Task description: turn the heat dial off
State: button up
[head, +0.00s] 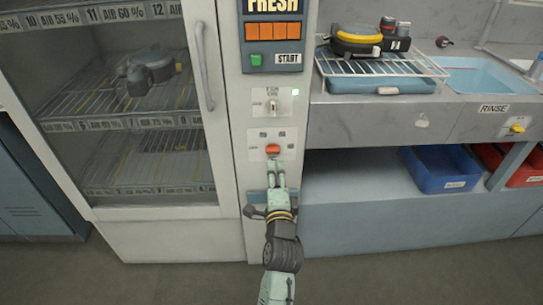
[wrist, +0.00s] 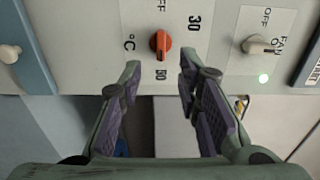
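The heat dial is an orange-red knob (head: 272,149) on a pale panel plate of the cabinet. In the wrist view the dial (wrist: 160,44) sits among the marks OFF, 30, 50 and °C, with OFF at the top of the picture and 50 at the bottom. I cannot tell surely which mark it points at. My gripper (wrist: 159,70) is open and empty, with one finger on each side below the dial, apart from it. In the head view my gripper (head: 277,168) is just below the dial, which stays visible.
A fan switch (wrist: 257,45) with a lit green lamp (wrist: 263,78) sits near the dial. A glass-door cabinet (head: 125,110) with a long handle (head: 204,66) is at left. A counter with a wire rack (head: 378,63) and blue sink (head: 485,75) is at right.

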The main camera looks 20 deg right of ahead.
aim_at(273, 153)
jog(key=p+x, duration=0.1)
jog(key=x, duration=0.6)
jog(key=shift+w+d+p, duration=0.1)
jog(key=shift+w+p, duration=0.25)
jog(key=shift+w, duration=0.05)
jog(key=shift+c, duration=0.2)
grip_shut()
